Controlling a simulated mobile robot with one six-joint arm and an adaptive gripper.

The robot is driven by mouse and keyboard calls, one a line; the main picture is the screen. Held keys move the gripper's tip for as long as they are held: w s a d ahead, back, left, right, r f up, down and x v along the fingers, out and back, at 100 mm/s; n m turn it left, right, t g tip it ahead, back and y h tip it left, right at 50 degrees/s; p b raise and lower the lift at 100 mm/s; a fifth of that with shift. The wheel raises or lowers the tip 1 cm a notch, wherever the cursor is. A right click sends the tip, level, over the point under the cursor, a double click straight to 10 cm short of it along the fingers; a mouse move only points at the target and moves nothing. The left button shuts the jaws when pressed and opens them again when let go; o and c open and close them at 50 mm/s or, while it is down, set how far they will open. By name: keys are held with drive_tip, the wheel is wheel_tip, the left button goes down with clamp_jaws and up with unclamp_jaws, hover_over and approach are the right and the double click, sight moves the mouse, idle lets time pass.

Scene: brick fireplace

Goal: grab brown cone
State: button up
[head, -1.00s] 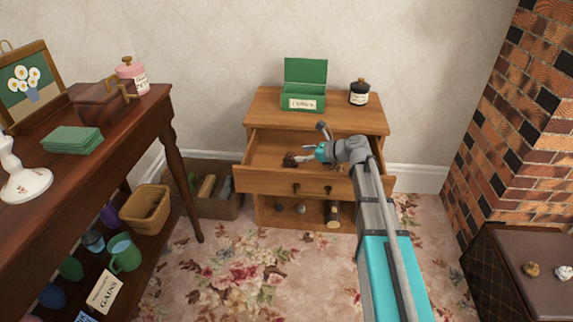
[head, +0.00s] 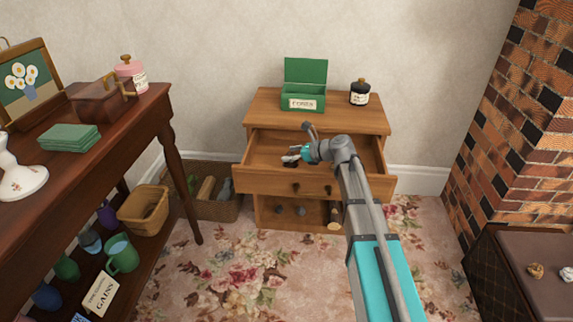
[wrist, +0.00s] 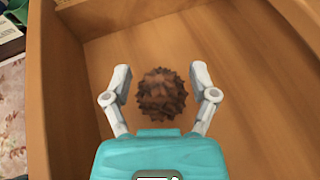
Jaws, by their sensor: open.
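The brown cone (wrist: 163,96) lies on the floor of the open drawer (head: 262,150). In the wrist view it sits between the two fingers of my gripper (wrist: 161,90), with a gap on each side. The fingers are open and do not appear to touch it. In the head view my gripper (head: 291,157) is inside the left part of the drawer, and the cone is mostly hidden there behind the fingers.
A green box (head: 303,100) with a raised lid and a dark jar (head: 360,93) stand on the dresser top. The drawer's walls (wrist: 51,90) rise close by on the left. A dark table (head: 150,110) stands left; a brick fireplace (head: 520,120) is at right.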

drive_tip(key=c, duration=1)
drive_tip(key=shift+r, duration=0.15)
drive_tip(key=shift+r+p, duration=0.9)
drive_tip(key=shift+p, duration=0.15)
drive_tip(key=shift+s+d+r+p, duration=0.75)
drive_tip(key=shift+s+r+p, duration=1.05)
drive_tip(key=shift+s, duration=0.4)
drive_tip(key=shift+s+d+r+p, duration=0.75)
drive_tip(key=shift+s+r+p, duration=1.1)
drive_tip(key=shift+s, duration=0.4)
drive_tip(key=shift+s+d+r+p, duration=0.75)
drive_tip(key=shift+s+r+p, duration=1.05)
drive_tip(key=shift+s, duration=0.4)
